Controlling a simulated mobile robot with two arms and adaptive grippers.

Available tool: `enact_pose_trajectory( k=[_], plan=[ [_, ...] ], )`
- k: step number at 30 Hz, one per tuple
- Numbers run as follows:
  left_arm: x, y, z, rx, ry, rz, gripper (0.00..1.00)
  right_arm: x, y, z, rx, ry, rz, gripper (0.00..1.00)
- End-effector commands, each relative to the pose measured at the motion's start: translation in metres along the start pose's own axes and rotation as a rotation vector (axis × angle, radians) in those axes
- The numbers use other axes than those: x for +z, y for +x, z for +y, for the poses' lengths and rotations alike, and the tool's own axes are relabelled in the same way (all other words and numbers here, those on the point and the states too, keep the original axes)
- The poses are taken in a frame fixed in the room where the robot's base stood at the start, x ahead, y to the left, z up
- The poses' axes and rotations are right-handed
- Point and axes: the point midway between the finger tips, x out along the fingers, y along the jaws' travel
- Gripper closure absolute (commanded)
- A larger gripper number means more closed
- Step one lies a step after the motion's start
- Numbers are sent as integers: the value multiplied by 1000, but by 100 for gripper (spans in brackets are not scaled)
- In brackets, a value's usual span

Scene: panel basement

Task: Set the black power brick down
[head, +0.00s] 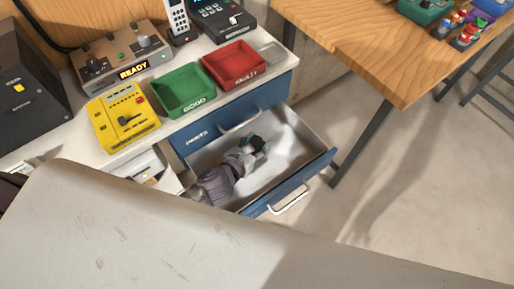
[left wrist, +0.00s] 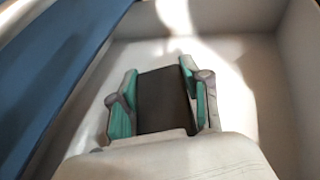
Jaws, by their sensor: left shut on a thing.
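The black power brick (left wrist: 163,102) is between the two teal-padded fingers of my left gripper (left wrist: 162,92) in the left wrist view. The fingers are shut on its two sides. In the head view my left gripper (head: 257,145) reaches down into the open blue drawer (head: 316,164) marked PARTS; the brick is hard to make out there. Bare pale drawer floor shows around the brick. I cannot tell whether the brick touches the floor. My right gripper is not in view.
On the white bench stand a green GOOD tray (head: 184,91), a red FAULTY tray (head: 233,64), a yellow tester (head: 123,117) and a READY unit (head: 121,55). A wooden table (head: 385,40) is at the right. The drawer's right part is empty.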

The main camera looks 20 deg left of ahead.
Motion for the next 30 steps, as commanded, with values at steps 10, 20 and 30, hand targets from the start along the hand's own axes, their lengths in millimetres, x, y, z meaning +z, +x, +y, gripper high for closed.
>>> enact_pose_trajectory(
  k=[10, 20, 30],
  plan=[
    [-29, 11, -1, -1, 0, 1, 93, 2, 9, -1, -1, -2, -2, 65],
    [-31, 12, -1, 0, 0, 2, 41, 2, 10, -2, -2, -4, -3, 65],
    [-31, 12, -1, 0, 0, 2, 28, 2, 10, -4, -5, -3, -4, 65]
  ],
)
